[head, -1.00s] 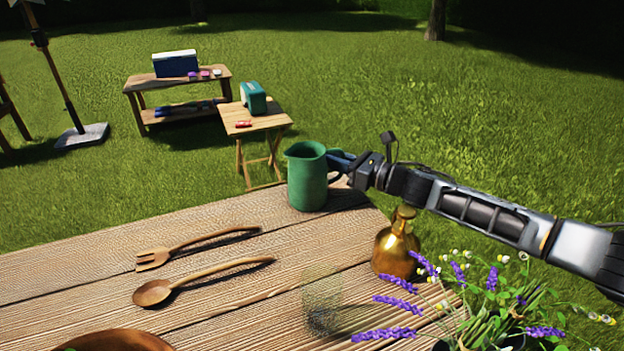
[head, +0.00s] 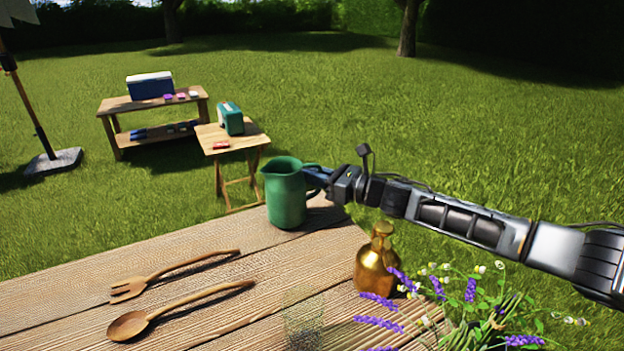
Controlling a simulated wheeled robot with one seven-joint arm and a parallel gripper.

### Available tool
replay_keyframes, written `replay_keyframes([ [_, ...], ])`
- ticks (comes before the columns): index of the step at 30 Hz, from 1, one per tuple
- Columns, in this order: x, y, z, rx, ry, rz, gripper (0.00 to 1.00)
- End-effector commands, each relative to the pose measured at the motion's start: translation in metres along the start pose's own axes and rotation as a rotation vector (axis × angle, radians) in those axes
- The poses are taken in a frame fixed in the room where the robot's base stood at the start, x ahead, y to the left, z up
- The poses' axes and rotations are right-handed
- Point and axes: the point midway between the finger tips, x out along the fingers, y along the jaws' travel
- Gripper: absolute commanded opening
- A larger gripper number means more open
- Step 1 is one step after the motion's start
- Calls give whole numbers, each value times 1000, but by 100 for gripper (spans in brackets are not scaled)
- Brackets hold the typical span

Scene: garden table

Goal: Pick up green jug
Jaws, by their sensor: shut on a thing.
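The green jug (head: 286,195) is upright at the far right corner of the wooden table (head: 215,262), its spout to the left and its handle to the right. My gripper (head: 318,178) comes in from the right and is shut on the jug at its handle side. The fingertips are partly hidden by the handle. I cannot tell for sure whether the jug's base touches the table or is just above it.
A gold bottle (head: 377,262) stands close below my arm. Purple and white flowers (head: 470,310) fill the front right. A wooden fork (head: 170,275) and spoon (head: 175,312) lie at left. A clear glass (head: 303,318) stands at front. Lawn lies beyond.

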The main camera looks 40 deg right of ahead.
Motion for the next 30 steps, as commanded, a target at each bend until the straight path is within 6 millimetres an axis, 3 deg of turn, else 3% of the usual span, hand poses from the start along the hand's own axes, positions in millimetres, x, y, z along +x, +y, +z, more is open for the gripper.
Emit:
replay_keyframes([
  [9, -2, 0, 33, -2, -3, 1, 0],
  [30, -77, 13, 75, -1, -1, -1, 0],
])
